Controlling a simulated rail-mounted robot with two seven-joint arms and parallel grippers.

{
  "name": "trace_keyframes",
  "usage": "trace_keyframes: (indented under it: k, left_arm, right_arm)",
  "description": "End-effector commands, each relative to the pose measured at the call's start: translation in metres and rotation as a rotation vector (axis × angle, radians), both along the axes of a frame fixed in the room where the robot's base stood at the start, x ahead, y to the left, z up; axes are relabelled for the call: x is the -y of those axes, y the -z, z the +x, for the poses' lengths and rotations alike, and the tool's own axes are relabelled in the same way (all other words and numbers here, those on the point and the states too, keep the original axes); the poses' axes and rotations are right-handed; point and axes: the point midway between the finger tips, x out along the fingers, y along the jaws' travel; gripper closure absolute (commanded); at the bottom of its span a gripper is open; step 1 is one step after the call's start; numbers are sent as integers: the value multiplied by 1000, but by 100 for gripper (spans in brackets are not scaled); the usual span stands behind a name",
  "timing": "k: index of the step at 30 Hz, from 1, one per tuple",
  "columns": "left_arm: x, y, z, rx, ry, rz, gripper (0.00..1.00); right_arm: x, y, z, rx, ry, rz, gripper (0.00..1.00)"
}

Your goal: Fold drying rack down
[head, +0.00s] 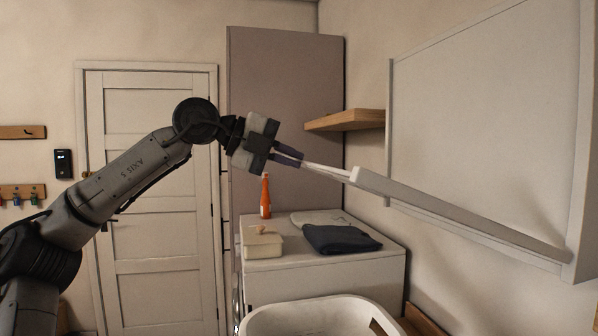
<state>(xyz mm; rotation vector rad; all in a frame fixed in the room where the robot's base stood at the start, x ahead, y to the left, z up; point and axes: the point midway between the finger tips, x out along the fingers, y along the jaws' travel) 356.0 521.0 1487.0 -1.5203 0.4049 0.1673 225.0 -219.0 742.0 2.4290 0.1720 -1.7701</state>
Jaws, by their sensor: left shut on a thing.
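The drying rack (455,212) shows as a long pale bar. It runs from the lower right corner of a white wall panel (490,110) leftward and slightly up to my left gripper. A thin white piece (327,171) sticks out from its left end. My left gripper (296,161), on the arm coming in from the left, is shut on this thin piece. The rack stands out from the wall, above the white cabinet. Its slats or rods cannot be made out from this angle. My right gripper is not in view.
Below are a white cabinet (290,278) with an orange bottle (265,197), a lidded cream box (262,244) and a dark folded cloth (341,240). A white basket (320,318) stands in front. A wooden shelf (347,120) juts from the wall behind. The door (155,220) is shut.

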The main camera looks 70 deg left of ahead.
Motion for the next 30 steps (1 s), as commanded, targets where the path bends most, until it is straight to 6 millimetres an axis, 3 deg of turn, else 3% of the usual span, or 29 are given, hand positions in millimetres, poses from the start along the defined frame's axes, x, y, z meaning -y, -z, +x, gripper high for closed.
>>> trace_keyframes:
  k: [1,12,21,30]
  left_arm:
    - [0,21,-4,28,1,-5,100]
    - [-2,75,-19,193,1,-31,100]
    - [-3,104,-22,203,1,-33,100]
    - [-3,115,-23,202,1,-33,100]
  right_arm:
    - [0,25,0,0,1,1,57]
    - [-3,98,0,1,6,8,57]
    - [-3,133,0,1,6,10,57]
    - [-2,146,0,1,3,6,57]
